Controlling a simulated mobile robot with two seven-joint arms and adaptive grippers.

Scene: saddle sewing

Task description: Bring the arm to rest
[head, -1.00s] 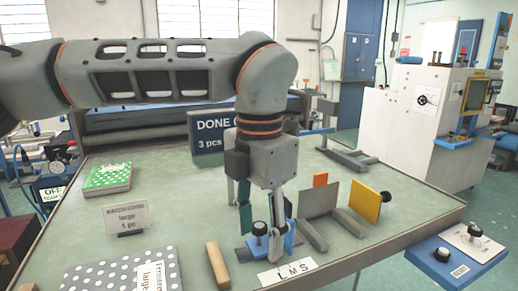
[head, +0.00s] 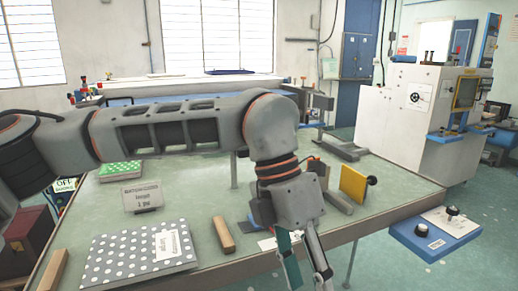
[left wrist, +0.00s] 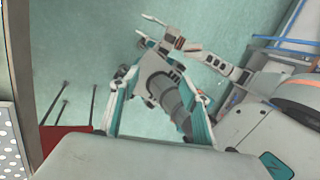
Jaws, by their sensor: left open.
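My left arm reaches across the head view from the left, over the table (head: 205,245). Its left gripper (head: 310,278) points down at the table's front edge, with the fingers apart and nothing seen between them. The fingertips run to the bottom of the picture. In the left wrist view the two teal-padded fingers of the left gripper (left wrist: 155,105) are spread wide, with the green floor and grey machine parts, perhaps my own body, behind them.
A grey dotted book (head: 135,255), wooden blocks (head: 223,235), a small sign (head: 142,196) and a yellow plate (head: 353,183) are on the table. A green book (head: 120,172) is partly behind my arm. A blue control box (head: 435,233) stands off the right edge.

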